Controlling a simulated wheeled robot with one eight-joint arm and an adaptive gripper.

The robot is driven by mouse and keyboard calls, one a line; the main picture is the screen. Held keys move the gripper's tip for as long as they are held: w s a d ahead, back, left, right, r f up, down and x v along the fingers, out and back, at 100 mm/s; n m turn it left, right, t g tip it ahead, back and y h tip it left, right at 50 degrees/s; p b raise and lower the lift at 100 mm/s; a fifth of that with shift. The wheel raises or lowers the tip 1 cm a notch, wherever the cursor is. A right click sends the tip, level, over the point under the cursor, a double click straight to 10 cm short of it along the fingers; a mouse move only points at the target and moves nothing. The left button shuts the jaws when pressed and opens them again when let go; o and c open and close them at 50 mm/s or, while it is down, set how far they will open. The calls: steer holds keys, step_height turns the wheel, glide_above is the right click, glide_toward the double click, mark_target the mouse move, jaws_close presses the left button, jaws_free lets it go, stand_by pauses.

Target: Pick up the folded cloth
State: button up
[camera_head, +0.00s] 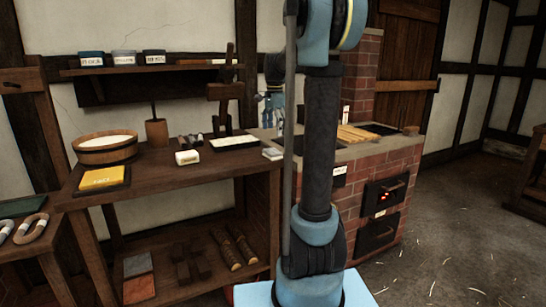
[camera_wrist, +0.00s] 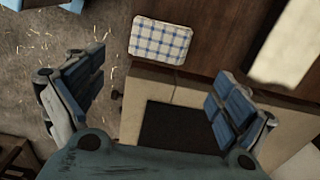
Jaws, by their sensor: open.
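The folded cloth (camera_wrist: 160,40) is a flat, blue-and-white checked square lying on the dark wooden bench top, close to its edge, in the wrist view. In the head view, a small pale flat item at the bench's right corner looks like the same cloth (camera_head: 272,154). My gripper (camera_wrist: 157,78) is open, with its blue-padded fingers wide apart and nothing between them. The cloth lies beyond the fingertips, towards the top of the wrist view. In the head view my gripper (camera_head: 272,104) hangs above the right end of the bench, partly hidden by my arm.
A brick stove (camera_head: 400,160) with a glowing door adjoins the bench on the right.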

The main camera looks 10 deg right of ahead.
mark_target(274, 150)
steer(key=shift+s+a+f, duration=0.1)
steer(key=shift+f, duration=4.35)
steer(key=c, duration=1.1)
steer(key=shift+c, duration=0.2)
step_height(274, 150, up, 10)
steer(key=o, duration=0.4)
steer(key=c, duration=0.3)
